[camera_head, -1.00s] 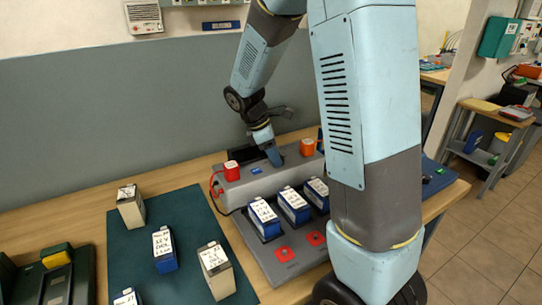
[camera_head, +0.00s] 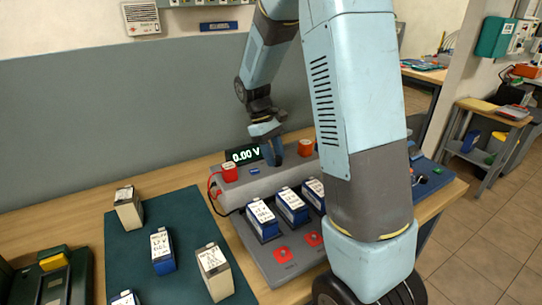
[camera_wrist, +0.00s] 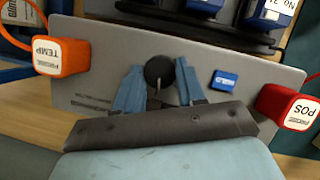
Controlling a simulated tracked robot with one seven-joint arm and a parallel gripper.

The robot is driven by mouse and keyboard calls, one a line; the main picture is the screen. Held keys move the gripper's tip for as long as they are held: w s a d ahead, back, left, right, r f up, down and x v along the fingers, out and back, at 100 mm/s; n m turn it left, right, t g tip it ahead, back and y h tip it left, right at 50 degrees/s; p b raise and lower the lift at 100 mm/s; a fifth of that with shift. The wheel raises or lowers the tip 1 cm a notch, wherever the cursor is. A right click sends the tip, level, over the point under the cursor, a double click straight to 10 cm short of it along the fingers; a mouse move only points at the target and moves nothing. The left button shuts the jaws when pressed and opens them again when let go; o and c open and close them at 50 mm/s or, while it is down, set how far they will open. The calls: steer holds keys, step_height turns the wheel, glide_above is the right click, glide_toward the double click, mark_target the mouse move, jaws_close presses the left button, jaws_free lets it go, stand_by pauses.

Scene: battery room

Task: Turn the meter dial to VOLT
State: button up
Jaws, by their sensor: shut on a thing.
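The meter is a long grey box (camera_head: 262,184) on the bench, with a lit display (camera_head: 243,155) reading 0.00 V behind it. Its round dark dial (camera_wrist: 158,68) shows in the wrist view, with a pale pointer line toward my gripper's side. My gripper (camera_head: 273,157) has its blue fingers on either side of the dial and is shut on it; the fingers also show in the wrist view (camera_wrist: 159,78). In the head view the fingers hide the dial. The small markings around the dial are too small to read.
A red POS block (camera_wrist: 291,106) and an orange TEMP block (camera_wrist: 62,57) stand at the meter's ends, with cables. Several batteries stand in front, some on a dark green mat (camera_head: 190,281).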

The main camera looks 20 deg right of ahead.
steer(key=shift+s+d+m+y, duration=0.1)
steer(key=shift+m+y, duration=0.2)
steer(key=shift+m, duration=0.5)
steer(key=o, duration=1)
steer(key=shift+o, duration=0.2)
steer(key=shift+w+r, duration=0.35)
steer(key=shift+r, duration=0.2)
steer(key=v, duration=1.2)
steer(key=shift+w+r, duration=0.15)
steer(key=shift+w, duration=0.1)
